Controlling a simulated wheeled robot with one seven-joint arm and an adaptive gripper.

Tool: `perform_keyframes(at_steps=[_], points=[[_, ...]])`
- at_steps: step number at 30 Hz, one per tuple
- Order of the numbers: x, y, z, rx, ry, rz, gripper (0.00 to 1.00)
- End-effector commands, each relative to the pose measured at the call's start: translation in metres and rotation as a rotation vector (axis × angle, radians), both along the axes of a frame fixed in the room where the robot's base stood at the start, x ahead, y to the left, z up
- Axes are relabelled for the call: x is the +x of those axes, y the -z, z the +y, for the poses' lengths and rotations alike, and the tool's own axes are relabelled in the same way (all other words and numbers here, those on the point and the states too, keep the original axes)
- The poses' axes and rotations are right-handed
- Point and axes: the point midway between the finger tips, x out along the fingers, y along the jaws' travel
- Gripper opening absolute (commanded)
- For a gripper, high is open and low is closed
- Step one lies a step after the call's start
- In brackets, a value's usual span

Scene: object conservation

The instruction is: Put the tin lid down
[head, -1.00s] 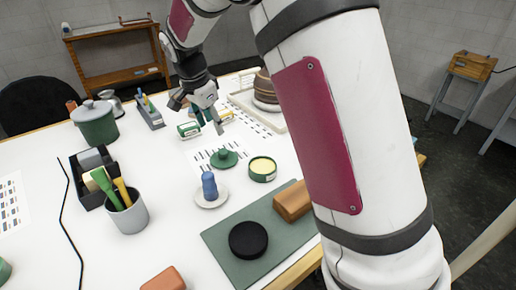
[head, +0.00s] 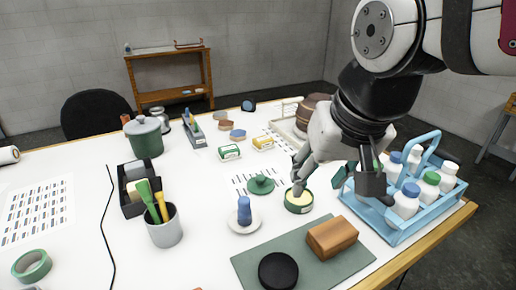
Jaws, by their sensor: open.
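The green tin lid (head: 262,185), a round disc with a knob on top, lies knob up on the white table, by a printed sheet. The open green tin (head: 299,202) with a pale cream filling stands just right of it. My gripper (head: 319,186) is open, with nothing seen between its fingers. It is above the table to the right of the lid, and its left fingertip shows in front of or over the tin's rim. The exact gap between fingertip and tin cannot be told.
A blue bottle carrier (head: 375,238) stands right, close to my gripper. A green mat (head: 345,262) with a brown block (head: 333,237) and black disc (head: 278,270) lies in front.

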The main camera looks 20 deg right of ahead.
Motion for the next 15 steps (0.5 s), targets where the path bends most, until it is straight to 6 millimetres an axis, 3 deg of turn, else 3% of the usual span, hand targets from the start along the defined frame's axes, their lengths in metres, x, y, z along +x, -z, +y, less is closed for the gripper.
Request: perform_keyframes(at_steps=[3, 6, 15], points=[[-0.028, 0.007, 0.0, -0.037, -0.092, -0.027, 0.46], [-0.042, 0.012, 0.001, -0.06, -0.15, -0.039, 0.46], [-0.051, 0.016, 0.002, -0.078, -0.191, -0.046, 0.46]])
